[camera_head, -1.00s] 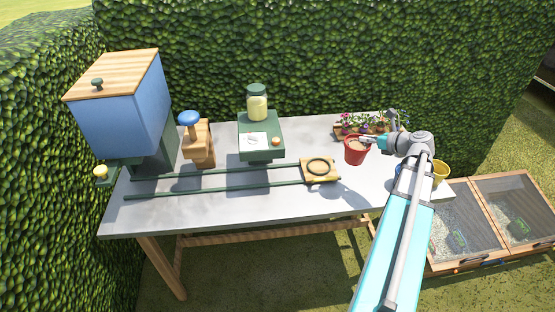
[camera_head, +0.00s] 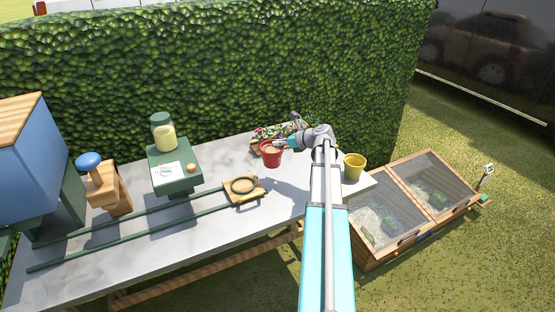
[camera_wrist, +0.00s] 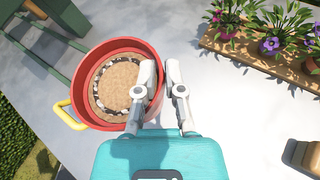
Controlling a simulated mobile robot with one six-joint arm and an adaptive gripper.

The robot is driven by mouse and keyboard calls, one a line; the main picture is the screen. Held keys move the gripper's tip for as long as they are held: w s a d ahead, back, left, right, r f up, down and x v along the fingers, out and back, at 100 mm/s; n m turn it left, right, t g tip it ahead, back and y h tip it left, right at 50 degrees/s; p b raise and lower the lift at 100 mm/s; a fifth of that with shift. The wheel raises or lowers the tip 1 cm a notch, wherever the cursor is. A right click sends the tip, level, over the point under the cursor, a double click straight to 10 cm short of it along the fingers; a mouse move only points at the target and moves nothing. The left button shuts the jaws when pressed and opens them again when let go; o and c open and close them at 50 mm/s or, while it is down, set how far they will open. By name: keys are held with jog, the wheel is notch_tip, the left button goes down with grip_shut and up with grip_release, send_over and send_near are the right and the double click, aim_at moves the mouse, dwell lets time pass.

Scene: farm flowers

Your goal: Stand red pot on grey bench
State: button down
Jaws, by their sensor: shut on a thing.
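The red pot (camera_head: 271,154) is at the right part of the grey bench (camera_head: 205,227), in front of the flower tray. Pale brown fill with a dark and white ring shows inside the pot in the wrist view (camera_wrist: 118,88). My gripper (camera_wrist: 160,68) is shut on the pot's right rim, with one finger inside and one outside. The pot looks upright. I cannot tell whether its base touches the bench or hangs just above it; its underside is hidden.
A wooden plate with a dark ring (camera_head: 243,187) sits on green rails left of the pot. A flower tray (camera_wrist: 262,60) lies behind it. A yellow pot (camera_head: 354,167) stands at the bench's right end. A green stand with a jar (camera_head: 174,166) is further left.

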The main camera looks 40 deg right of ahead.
aim_at(278, 148)
jog(key=shift+w+d+f+b, duration=0.3)
jog(key=shift+w+f+b, duration=0.15)
jog(key=shift+f+b, duration=0.2)
jog(key=shift+w+d+f+b, duration=0.35)
jog(key=shift+w+f+b, duration=0.15)
jog(key=shift+f, duration=0.3)
jog(key=shift+w+d+f+b, duration=0.3)
jog(key=shift+w+f+b, duration=0.15)
jog(key=shift+f+b, duration=0.2)
jog(key=shift+w+d+f+b, duration=0.1)
jog(key=shift+w+f+b, duration=0.1)
jog(key=shift+f+b, duration=0.85)
jog(key=shift+w+d+f+b, duration=0.1)
jog(key=shift+w+f+b, duration=0.05)
jog(key=shift+f+b, duration=0.8)
jog(key=shift+f, duration=0.2)
jog(key=c, duration=0.7)
grip_release()
jog(key=shift+c, duration=0.2)
jog(key=shift+r, duration=0.25)
jog(key=p+v, duration=0.4)
jog(key=v, duration=0.8)
jog(key=shift+p, duration=0.4)
